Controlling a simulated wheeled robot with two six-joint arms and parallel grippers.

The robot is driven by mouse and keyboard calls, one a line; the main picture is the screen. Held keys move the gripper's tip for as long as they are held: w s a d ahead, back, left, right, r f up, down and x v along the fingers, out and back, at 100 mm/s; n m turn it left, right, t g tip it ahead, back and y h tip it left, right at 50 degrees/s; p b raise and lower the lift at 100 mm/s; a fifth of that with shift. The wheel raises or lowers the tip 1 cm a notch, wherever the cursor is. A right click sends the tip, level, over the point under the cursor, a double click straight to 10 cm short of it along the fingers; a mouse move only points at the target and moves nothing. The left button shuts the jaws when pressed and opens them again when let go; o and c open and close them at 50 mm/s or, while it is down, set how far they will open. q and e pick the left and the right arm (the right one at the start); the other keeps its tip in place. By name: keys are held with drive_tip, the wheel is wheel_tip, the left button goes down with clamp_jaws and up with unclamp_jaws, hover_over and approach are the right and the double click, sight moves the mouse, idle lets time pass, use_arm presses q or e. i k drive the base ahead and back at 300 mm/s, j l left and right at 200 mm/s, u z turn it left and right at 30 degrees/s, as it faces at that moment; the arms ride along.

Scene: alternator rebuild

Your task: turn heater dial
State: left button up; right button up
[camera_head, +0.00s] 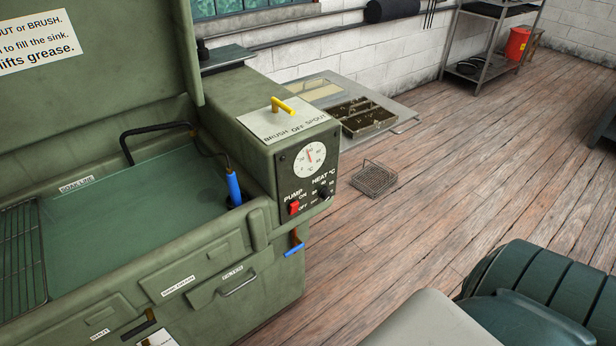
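The heater dial (324,193) is a small black knob under the "HEAT °C" label on the dark control panel, at the right end of the green parts washer (225,262). Its pointer setting is too small to read. A round white temperature gauge (309,159) with a red needle sits above it. A red pump switch (293,208) is to its left, beside ON and OFF marks. Neither of my grippers is in view, and nothing touches the panel.
A yellow lever (283,105) stands on the washer's top plate. A blue-handled brush (234,188) is at the sink's right side. The floor right of the panel is mostly clear.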

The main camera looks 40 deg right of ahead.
sight(325, 194)
drive_tip(key=z, duration=1.35)
